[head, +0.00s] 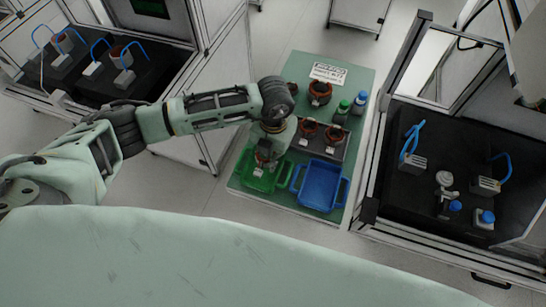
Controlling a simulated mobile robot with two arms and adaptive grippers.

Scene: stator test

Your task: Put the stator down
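My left arm reaches in from the left, and its gripper (267,151) points down over the near left of the green table. A stator (262,158), dark with a reddish ring and a pale connector, is at its fingertips, and the gripper appears shut on it. The stator is over the green tray (249,182); I cannot tell whether it touches the tray floor. The fingers are small and partly hidden by the wrist. My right gripper is not in view.
Two stators (308,129) sit on a dark block behind the blue tray (320,186). Another stator (320,93) stands farther back by a label sheet (328,73). Green-capped (343,110) and blue-capped (360,101) bottles stand at right. Framed test stations flank the table.

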